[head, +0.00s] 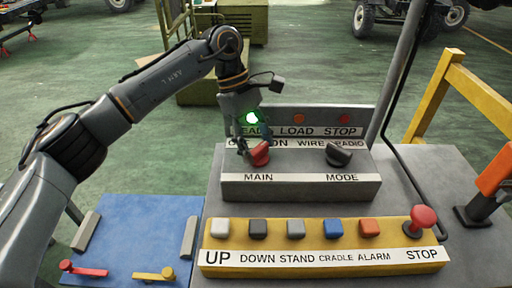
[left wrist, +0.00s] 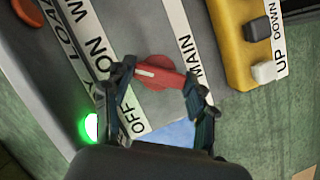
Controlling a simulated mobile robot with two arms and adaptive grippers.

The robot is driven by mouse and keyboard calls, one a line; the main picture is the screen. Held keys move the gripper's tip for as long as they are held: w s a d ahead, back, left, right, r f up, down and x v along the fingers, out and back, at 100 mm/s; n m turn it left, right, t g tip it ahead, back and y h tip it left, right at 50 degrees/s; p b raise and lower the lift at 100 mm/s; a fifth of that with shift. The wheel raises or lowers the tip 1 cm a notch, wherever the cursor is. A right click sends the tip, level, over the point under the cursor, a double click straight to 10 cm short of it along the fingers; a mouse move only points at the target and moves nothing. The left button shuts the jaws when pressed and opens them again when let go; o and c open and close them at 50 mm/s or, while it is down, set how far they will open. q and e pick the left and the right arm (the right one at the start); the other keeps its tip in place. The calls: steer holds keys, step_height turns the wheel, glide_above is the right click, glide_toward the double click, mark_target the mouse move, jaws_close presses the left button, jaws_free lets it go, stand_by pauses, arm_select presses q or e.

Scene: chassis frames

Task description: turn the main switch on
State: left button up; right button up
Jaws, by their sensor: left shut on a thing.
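The main switch is a red knob (head: 260,153) above the MAIN label on the grey switch box (head: 300,188). My left gripper (head: 253,150) comes down onto it from above. In the left wrist view the two fingers (left wrist: 160,78) are closed on opposite sides of the red knob (left wrist: 165,75). The knob's white mark points toward the label strip, nearer the ON word than the OFF word (left wrist: 132,118). A green lamp (head: 252,118) over the READY label is lit. The gripper partly hides the OFF/ON strip in the head view.
A black MODE knob (head: 339,154) sits to the right. In front is a yellow button box (head: 325,244) with a red STOP mushroom (head: 423,217). A blue panel (head: 140,235) with red and yellow levers lies left. A grey post (head: 400,70) stands behind.

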arm_select(q)
steer(key=shift+m, duration=0.6)
steer(key=shift+y, duration=0.3)
steer(key=o, duration=1.2)
steer(key=shift+c, duration=0.2)
steer(key=shift+g, duration=0.3)
steer(key=v, duration=1.2)
steer(key=shift+s, duration=0.1)
